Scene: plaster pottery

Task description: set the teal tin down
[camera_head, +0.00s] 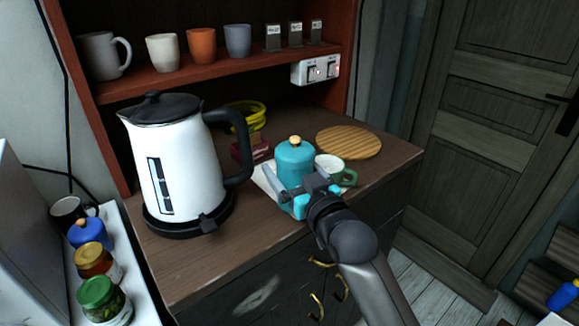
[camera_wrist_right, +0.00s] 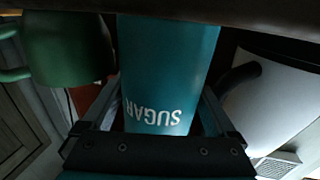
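The teal tin (camera_head: 295,160), with a wooden knob on its lid, stands upright near the front of the wooden counter. In the right wrist view the tin (camera_wrist_right: 168,65) appears upside down with the word SUGAR on it. My right gripper (camera_head: 298,190) has its fingers on either side of the tin and looks shut on it. The tin's base is at or very near the counter top; whether it touches is hard to tell. My left gripper is not in view.
A green mug (camera_head: 347,178) stands close right of the tin, and a white kettle (camera_head: 180,165) on its base stands left. Behind are a dark red box (camera_head: 250,152), a yellow coil (camera_head: 243,112) and a round wooden board (camera_head: 350,141). The counter's front edge is near.

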